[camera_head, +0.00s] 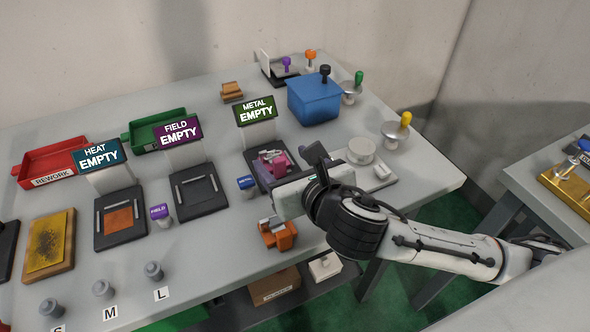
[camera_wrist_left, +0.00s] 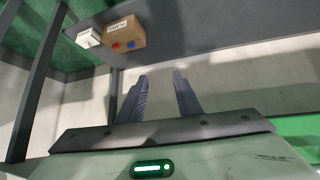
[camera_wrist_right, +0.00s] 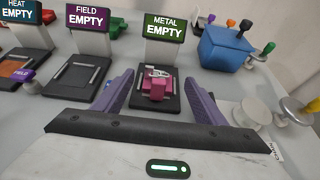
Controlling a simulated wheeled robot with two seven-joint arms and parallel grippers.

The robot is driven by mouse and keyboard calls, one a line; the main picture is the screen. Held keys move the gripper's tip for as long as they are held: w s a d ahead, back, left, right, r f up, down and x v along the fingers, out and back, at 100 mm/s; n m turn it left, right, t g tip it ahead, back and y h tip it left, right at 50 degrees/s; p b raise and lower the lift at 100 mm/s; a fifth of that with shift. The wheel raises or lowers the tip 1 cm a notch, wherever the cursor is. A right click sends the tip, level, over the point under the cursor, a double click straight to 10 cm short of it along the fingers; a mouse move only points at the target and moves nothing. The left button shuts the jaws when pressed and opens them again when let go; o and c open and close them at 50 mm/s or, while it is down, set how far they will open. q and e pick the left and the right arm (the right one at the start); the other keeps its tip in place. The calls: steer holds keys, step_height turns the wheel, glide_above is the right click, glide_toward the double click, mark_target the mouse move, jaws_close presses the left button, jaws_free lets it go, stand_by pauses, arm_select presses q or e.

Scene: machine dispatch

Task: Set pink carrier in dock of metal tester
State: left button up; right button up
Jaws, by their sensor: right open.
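The pink carrier (camera_head: 272,163) sits on the black dock plate of the metal tester (camera_head: 257,111), whose green sign reads METAL EMPTY. In the right wrist view the pink carrier (camera_wrist_right: 152,91) holds a pale metal part on top and lies on the dock (camera_wrist_right: 167,58). I cannot tell if it is fully seated. My right gripper (camera_head: 290,170) is open, its purple fingers spread on either side of the carrier with gaps visible. My left gripper (camera_wrist_left: 161,78) is open and empty, pointed at a lower shelf and floor, outside the head view.
An orange carrier (camera_head: 278,234) stands at the table's front edge below my right gripper. The field tester (camera_head: 198,187) and heat tester (camera_head: 120,218) are to the left. A blue box (camera_head: 314,101) stands behind right. A blue-topped METAL stamp (camera_head: 246,184) stands close left of my gripper.

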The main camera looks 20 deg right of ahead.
steer(key=v, duration=0.5)
steer(key=shift+s, duration=0.25)
stand_by(1.7)
